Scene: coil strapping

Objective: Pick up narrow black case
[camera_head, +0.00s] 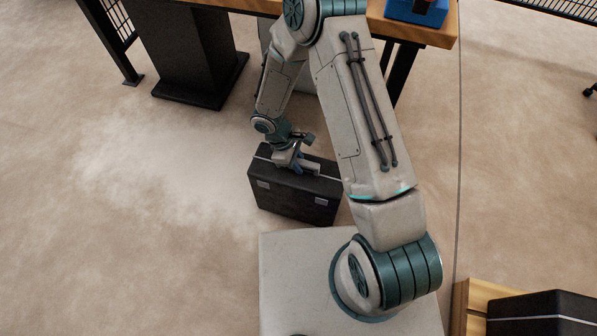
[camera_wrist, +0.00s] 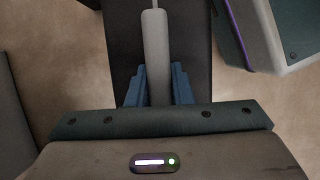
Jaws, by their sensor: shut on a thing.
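The narrow black case (camera_head: 292,196) stands upright in the head view, with light latches on its front face and its handle on top. My gripper (camera_head: 297,165) is over the case top, shut on the handle. In the wrist view the pale grey handle (camera_wrist: 155,45) lies between the two blue fingers of my gripper (camera_wrist: 158,85), and the dark case top (camera_wrist: 192,45) shows below it. I cannot tell whether the case bottom touches the floor.
A wooden-topped table (camera_head: 421,30) with a blue item (camera_head: 418,11) stands at the back. A black pedestal (camera_head: 190,50) stands at the back left. Another black case (camera_head: 540,318) sits on a wooden surface (camera_head: 478,298) at the lower right. The floor to the left is clear.

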